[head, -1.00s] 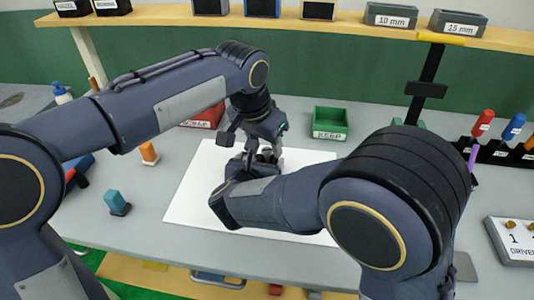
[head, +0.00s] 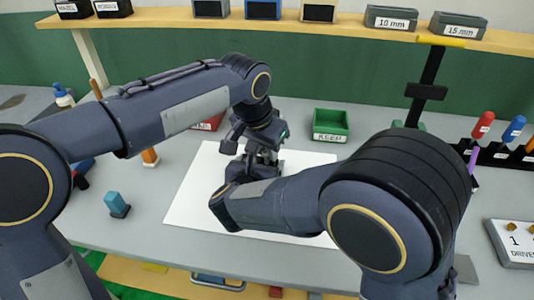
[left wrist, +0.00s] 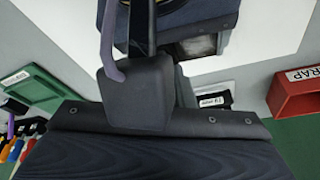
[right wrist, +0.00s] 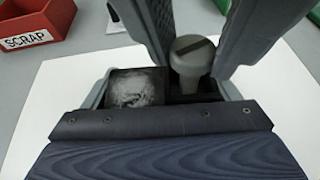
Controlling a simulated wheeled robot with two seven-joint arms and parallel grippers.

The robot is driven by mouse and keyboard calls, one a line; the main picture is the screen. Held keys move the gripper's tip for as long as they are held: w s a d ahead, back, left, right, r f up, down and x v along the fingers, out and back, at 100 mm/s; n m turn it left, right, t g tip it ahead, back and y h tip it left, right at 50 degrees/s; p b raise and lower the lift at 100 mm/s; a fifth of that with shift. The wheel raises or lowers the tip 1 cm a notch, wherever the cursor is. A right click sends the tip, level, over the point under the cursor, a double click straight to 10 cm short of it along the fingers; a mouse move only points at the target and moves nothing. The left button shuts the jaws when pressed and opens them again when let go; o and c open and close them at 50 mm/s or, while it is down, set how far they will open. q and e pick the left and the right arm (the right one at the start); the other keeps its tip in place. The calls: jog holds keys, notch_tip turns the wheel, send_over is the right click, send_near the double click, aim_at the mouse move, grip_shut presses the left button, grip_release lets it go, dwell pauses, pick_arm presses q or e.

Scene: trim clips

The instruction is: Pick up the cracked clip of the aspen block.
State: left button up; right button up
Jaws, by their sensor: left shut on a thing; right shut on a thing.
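My left gripper (head: 258,150) and right gripper (head: 238,178) meet over the white mat (head: 190,205) in the head view, where the arms hide most of what is between them. In the right wrist view, the grey fingers of my right gripper (right wrist: 194,45) close around a grey round-headed piece with a dark slot (right wrist: 193,55). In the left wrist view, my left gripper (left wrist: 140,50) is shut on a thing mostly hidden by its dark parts. A purple hooked piece (left wrist: 108,45) shows beside it. I cannot make out the aspen block or a crack in any clip.
A green KEEP bin (head: 331,124) stands behind the mat. A red SCRAP bin (right wrist: 35,25) stands near it. A blue-topped piece (head: 117,204) lies left of the mat, and coloured tool handles (head: 508,130) stand at right. The mat's left side is clear.

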aim_at(266, 153)
pick_arm(q)
jog(key=shift+r, duration=0.15)
notch_tip(266, 153, up, 15)
dwell(0.9)
pick_arm(e)
jog(key=o, duration=1)
